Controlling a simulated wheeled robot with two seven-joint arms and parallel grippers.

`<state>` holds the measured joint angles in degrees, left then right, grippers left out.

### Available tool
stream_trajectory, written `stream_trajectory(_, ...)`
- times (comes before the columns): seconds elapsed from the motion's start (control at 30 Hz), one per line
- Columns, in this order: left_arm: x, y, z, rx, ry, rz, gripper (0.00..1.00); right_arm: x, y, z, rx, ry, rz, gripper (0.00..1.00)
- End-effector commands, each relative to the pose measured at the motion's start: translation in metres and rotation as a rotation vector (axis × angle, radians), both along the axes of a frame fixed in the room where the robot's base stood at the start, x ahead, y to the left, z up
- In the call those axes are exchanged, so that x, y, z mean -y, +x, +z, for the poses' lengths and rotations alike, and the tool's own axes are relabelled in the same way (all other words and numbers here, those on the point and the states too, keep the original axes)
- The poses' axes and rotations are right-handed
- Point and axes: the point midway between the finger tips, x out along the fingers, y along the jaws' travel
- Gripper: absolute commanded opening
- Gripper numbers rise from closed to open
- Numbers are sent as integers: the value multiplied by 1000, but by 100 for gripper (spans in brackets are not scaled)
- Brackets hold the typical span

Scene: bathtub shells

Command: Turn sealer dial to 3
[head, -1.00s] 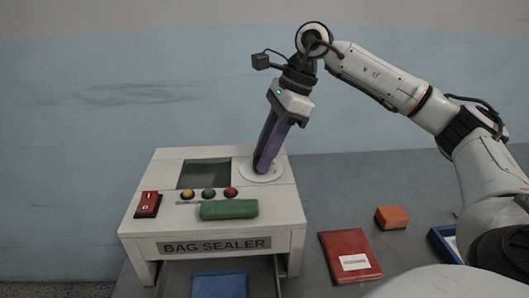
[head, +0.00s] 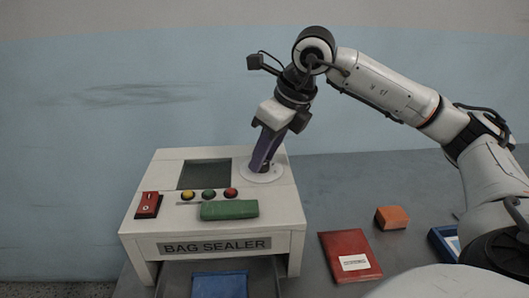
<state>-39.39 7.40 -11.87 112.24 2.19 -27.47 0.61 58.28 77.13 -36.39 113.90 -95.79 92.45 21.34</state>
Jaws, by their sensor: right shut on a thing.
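The bag sealer (head: 150,213) is a cream box with a "BAG SEALER" label on its front. Its dial (head: 248,174) is a round pale plate on the top right of the sealer, partly hidden by my right gripper. My right gripper (head: 263,163) points down from above with its purple fingers at the middle of the dial. It is shut on the dial's knob, which the fingers mostly hide. The numbers on the dial are too small to read. My left gripper is not in view.
The sealer's top also has a dark window (head: 205,174), a red switch (head: 148,205), several coloured buttons and a green block (head: 229,210). A blue item (head: 219,285) lies below the front. A red packet (head: 349,250), an orange block (head: 391,217) and a blue tray (head: 440,245) lie right.

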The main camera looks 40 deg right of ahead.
Motion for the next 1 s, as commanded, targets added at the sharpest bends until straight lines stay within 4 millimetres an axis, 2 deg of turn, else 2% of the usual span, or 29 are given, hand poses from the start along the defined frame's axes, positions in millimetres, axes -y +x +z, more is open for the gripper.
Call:
stream_trajectory(0.23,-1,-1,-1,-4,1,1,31,0,1,2,4,1,-68,5)
stream_trajectory(0.7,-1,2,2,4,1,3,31,0,1,1,3,1,-84,5)
stream_trajectory(0.73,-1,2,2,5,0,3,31,0,1,2,4,1,-84,29)
stream_trajectory(0.83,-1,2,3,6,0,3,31,0,1,1,3,0,-83,46)
stream_trajectory(1.0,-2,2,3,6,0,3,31,0,0,1,1,1,-82,46)
